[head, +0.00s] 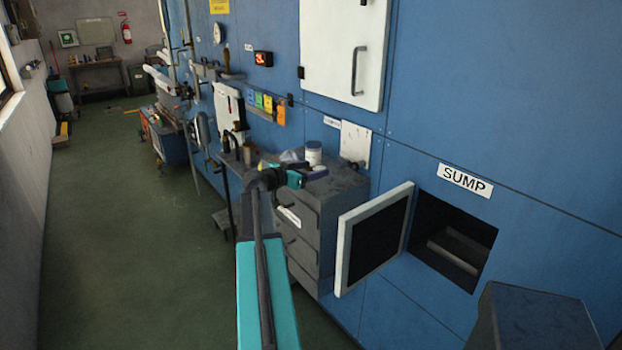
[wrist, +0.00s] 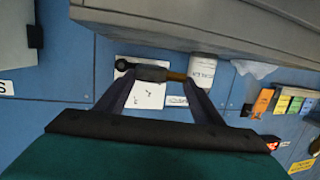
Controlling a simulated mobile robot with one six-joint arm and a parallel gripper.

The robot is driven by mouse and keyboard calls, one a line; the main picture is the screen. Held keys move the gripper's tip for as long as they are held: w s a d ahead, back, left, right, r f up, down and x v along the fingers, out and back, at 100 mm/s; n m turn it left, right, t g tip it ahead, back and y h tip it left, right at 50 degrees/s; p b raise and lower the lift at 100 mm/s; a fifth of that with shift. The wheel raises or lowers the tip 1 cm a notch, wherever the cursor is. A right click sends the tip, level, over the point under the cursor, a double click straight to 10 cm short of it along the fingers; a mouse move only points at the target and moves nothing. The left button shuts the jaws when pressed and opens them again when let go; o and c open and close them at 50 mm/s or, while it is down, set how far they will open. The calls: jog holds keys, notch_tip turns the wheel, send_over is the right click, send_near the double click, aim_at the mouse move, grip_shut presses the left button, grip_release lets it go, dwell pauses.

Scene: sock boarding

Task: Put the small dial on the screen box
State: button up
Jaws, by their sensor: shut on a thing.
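My gripper (wrist: 158,80) is shut on a small dark grey piece (wrist: 150,72) with a brown end and a dark round end, seen roughly side-on. No dial face shows on it, so I cannot tell whether it is the small dial. In the head view my gripper (head: 294,178) is over the grey cabinet, and the piece cannot be made out. A small black box with a lit red display (head: 263,58), likely the screen box, is on the blue wall beyond. Its red glow shows at the right of the wrist view (wrist: 272,145).
The grey drawer cabinet (head: 326,205) carries a white jar (head: 313,155) and a clear bag. Above it a white plate (head: 356,142) is on the wall. An open hatch door (head: 374,240) juts out beside the SUMP opening. Coloured tags (head: 268,103) hang further along. The green floor at left is clear.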

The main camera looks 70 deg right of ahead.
aim_at(312, 185)
dwell(0.3)
jog(key=shift+f+p, duration=0.85)
jog(key=shift+f, duration=0.9)
jog(key=shift+f, duration=0.15)
jog(key=o, duration=1.1)
jog(key=shift+o, duration=0.2)
jog(key=shift+r, duration=0.2)
jog(key=b+v, duration=0.3)
jog(key=v, duration=0.9)
jog(key=shift+b, duration=0.35)
